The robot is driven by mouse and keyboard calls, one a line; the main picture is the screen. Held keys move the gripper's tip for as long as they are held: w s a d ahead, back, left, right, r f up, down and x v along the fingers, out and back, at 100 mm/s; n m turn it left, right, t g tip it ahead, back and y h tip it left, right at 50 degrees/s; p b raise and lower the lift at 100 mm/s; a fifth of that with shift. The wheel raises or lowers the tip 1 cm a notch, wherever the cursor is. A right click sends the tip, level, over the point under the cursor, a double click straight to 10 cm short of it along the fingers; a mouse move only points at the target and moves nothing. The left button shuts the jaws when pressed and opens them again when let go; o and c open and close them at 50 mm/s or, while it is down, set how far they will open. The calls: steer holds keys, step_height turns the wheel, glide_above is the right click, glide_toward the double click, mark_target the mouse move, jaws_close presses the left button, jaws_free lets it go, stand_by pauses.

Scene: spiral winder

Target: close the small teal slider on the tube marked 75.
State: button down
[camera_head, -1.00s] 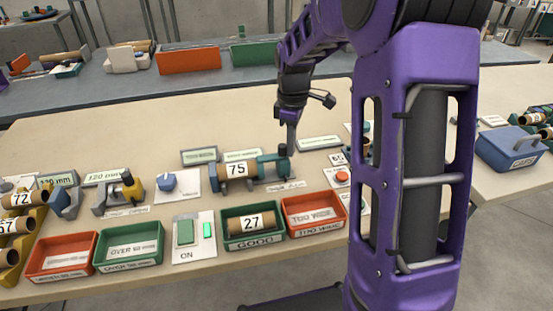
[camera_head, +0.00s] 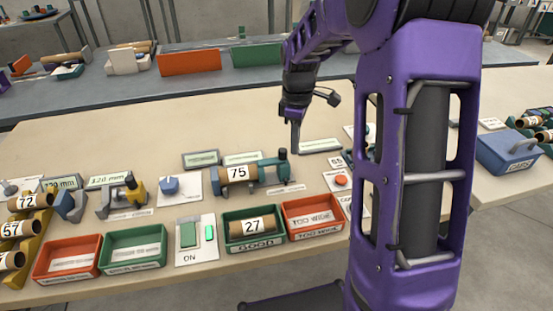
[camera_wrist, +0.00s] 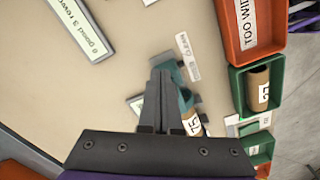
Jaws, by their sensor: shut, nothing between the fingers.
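The tube marked 75 (camera_head: 238,174) lies on its side in a small gauge at the middle of the table. The teal slider (camera_head: 270,172), with a dark upright knob (camera_head: 282,156), stands at the tube's right end. Any small gap between slider and tube cannot be made out. My gripper (camera_head: 295,151) points down just right of the knob, shut and empty; contact cannot be told. In the wrist view, my shut fingers (camera_wrist: 162,72) partly hide the teal slider (camera_wrist: 177,77), and the end of the tube 75 (camera_wrist: 193,126) shows beside them.
In front are a green GOOD tray (camera_head: 228,240) holding the tube 27, a red tray (camera_head: 312,228) and the ON switch (camera_head: 189,234). A red button (camera_head: 341,180) is to the right.

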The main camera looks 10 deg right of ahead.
step_height(320, 180, up, 5)
steer(key=p, duration=0.4)
stand_by(0.4)
